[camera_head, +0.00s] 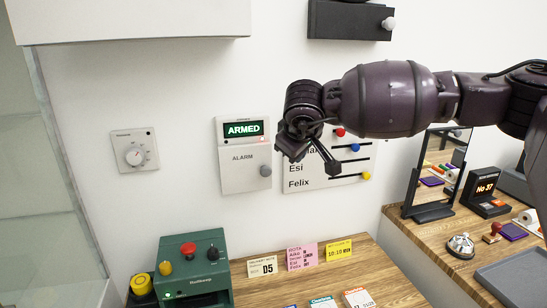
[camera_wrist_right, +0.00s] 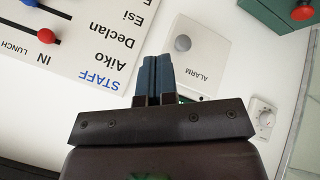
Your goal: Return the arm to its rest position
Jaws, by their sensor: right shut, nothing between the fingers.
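My right arm comes in from the right in the head view. Its gripper (camera_head: 331,166) hangs in front of the white staff board (camera_head: 300,184), just right of the alarm panel, and covers part of the board. In the right wrist view the gripper (camera_wrist_right: 157,56) has its two fingers together, with nothing between them. The alarm panel (camera_head: 241,178) reads ARMED in the head view; its grey knob (camera_wrist_right: 183,43) shows beyond the fingertips in the wrist view. I cannot tell whether the fingers touch anything. My left gripper is not in view.
A wooden counter (camera_head: 385,285) holds a green machine (camera_head: 212,262) with a red button, and several cards. A second counter at right carries a mirror (camera_head: 407,190), a bell (camera_head: 461,246) and a grey tray (camera_head: 520,278). A wall dial (camera_head: 134,154) is at left. A dark box (camera_head: 340,20) hangs above the arm.

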